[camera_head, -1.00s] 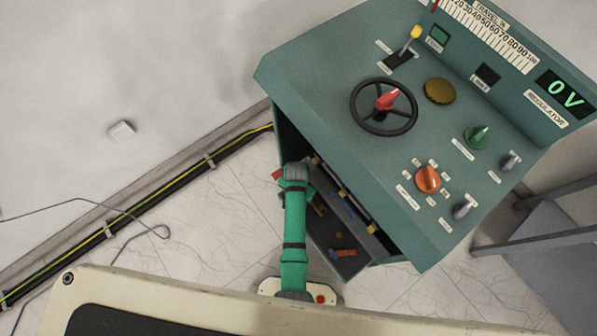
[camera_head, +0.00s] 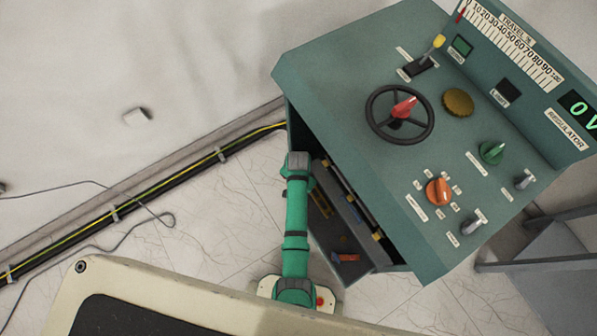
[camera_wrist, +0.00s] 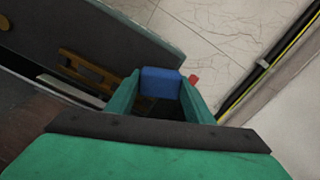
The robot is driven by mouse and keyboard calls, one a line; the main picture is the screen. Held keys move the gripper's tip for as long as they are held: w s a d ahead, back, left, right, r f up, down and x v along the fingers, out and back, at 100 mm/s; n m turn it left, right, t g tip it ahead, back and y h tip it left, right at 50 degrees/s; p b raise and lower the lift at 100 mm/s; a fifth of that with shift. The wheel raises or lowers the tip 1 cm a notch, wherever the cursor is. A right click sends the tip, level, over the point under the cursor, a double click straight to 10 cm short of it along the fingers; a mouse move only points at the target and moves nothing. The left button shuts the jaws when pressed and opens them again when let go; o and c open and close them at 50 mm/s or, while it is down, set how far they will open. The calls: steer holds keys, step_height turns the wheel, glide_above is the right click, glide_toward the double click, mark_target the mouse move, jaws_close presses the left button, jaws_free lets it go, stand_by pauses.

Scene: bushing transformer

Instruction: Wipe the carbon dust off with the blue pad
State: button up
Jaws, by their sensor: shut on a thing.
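In the wrist view, my gripper (camera_wrist: 160,95) has its two green fingers shut on the blue pad (camera_wrist: 160,82), which sits between their tips. In the head view, my green arm reaches up beside the open lower front of the teal control desk (camera_head: 390,150); the gripper and the pad are hidden there. A small red thing (camera_wrist: 193,79) shows just right of the pad in the wrist view. I cannot make out any carbon dust in either view.
The desk top carries a black handwheel (camera_head: 399,114) and several knobs. An open tray or drawer (camera_head: 350,235) holds a red-handled tool (camera_head: 345,257). A black and yellow cable (camera_head: 160,190) runs along the wall base. Pale floor lies left of my arm.

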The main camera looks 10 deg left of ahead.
steer(key=shift+r, duration=2.75)
steer(key=shift+r, duration=0.1)
steer(key=shift+r, duration=1.4)
